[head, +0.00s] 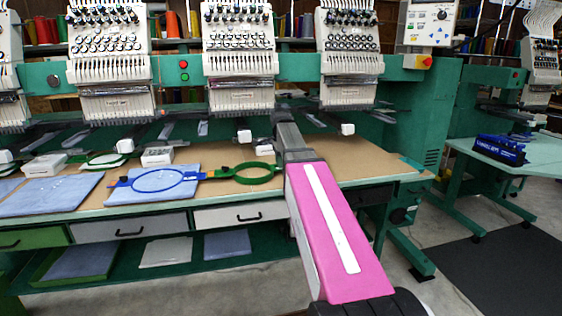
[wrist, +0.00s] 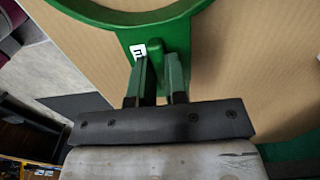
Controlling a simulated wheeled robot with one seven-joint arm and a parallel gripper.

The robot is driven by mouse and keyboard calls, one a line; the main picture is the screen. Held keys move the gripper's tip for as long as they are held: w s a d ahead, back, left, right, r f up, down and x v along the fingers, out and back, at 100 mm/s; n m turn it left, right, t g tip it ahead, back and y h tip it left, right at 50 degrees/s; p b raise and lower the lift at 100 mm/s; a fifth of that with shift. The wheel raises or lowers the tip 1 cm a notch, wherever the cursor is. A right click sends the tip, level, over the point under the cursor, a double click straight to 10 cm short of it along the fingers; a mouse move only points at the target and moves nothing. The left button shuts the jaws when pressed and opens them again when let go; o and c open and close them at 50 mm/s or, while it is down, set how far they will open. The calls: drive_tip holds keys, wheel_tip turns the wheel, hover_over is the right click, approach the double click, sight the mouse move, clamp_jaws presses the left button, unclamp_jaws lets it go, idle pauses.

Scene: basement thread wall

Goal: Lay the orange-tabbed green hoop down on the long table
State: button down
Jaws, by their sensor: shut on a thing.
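The green hoop (head: 243,180) shows in the head view over the brown top of the long table (head: 345,170), just left of my pink arm. In the wrist view its ring (wrist: 128,17) crosses the top, with a white marked tag on its neck. My gripper (wrist: 157,55) is shut on the hoop's green tab, the fingers on either side of it. In the head view my arm hides the gripper and the hoop's right end. Whether the hoop touches the table I cannot tell.
A blue hoop (head: 136,187) lies left of the green one, on folded blue cloth (head: 150,197); their ends meet or overlap in the picture. Embroidery heads (head: 238,55) hang over the table's back. White boxes (head: 157,156) stand further left. Bare tabletop shows right of my arm.

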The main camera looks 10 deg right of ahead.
drive_tip(key=shift+f, duration=0.15)
drive_tip(key=c, duration=1.1)
unclamp_jaws()
drive_tip(key=shift+o, duration=0.2)
